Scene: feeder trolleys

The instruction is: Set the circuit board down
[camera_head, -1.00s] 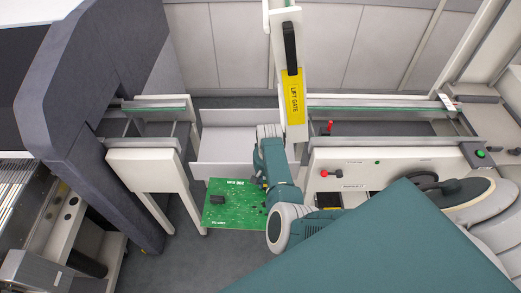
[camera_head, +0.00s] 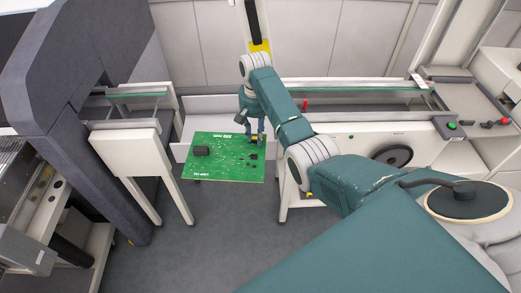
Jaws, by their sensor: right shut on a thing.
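The green circuit board (camera_head: 225,157) with dark components is in the middle of the head view, lying roughly flat. My right gripper (camera_head: 252,135) is shut on the board near its upper right edge. The board hangs in front of and partly covers a white tray-like piece (camera_head: 205,106) between two conveyor sections. I cannot tell how high above it the board is. My left gripper is not in view.
A short conveyor section (camera_head: 128,139) on white legs stands left of the board, beside a dark grey machine (camera_head: 75,60). A longer conveyor (camera_head: 375,127) runs to the right. The lift gate (camera_head: 257,25) stands upright behind my arm. Grey floor (camera_head: 220,230) is clear in front.

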